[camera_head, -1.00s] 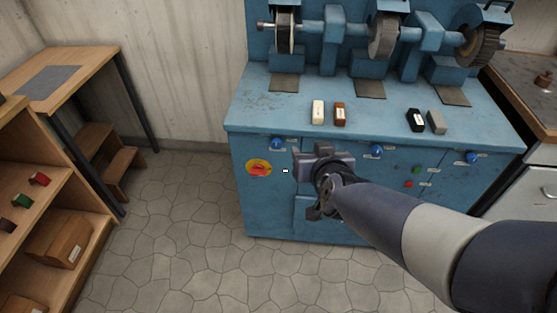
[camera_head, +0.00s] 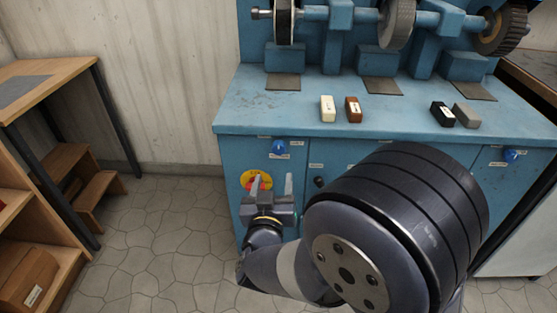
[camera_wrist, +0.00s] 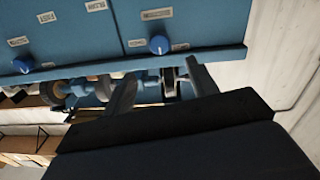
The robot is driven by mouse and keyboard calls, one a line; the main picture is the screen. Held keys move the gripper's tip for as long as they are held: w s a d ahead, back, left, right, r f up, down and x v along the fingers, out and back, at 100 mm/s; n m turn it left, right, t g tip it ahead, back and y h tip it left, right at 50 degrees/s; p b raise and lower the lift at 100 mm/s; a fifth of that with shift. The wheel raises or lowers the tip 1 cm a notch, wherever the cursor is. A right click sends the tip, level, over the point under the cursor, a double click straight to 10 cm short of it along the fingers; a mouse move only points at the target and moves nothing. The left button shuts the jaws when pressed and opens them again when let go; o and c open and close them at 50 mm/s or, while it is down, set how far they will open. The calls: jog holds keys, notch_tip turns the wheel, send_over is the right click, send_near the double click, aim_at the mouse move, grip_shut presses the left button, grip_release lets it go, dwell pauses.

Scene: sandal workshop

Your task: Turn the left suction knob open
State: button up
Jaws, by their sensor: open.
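The left suction knob (camera_head: 279,147) is a round blue knob at the upper left of the blue machine's front. It also shows in the wrist view (camera_wrist: 158,44), beside small labels. My gripper (camera_head: 272,187) is open and empty, its fingers pointing up, a little below the knob in the head view. In the wrist view, my gripper's (camera_wrist: 160,76) two fingertips are spread to either side of the knob's line, with the knob beyond them. They appear apart from it. The knob's exact turn angle is too small to tell.
A red mushroom switch on a yellow disc (camera_head: 256,180) is partly behind a finger. Another blue knob (camera_head: 511,155) is at far right; a middle one shows in the wrist view (camera_wrist: 23,64). Wax bars lie on the blue bench top (camera_head: 240,112). Floor (camera_head: 165,225) at left is free.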

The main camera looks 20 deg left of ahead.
aim_at(279, 151)
jog(key=w, duration=0.3)
jog(key=w+a, duration=0.1)
jog(key=w, duration=0.2)
jog(key=w+a+b, duration=0.1)
jog(key=w, duration=0.3)
jog(key=shift+c, duration=0.2)
jog(key=c, duration=0.9)
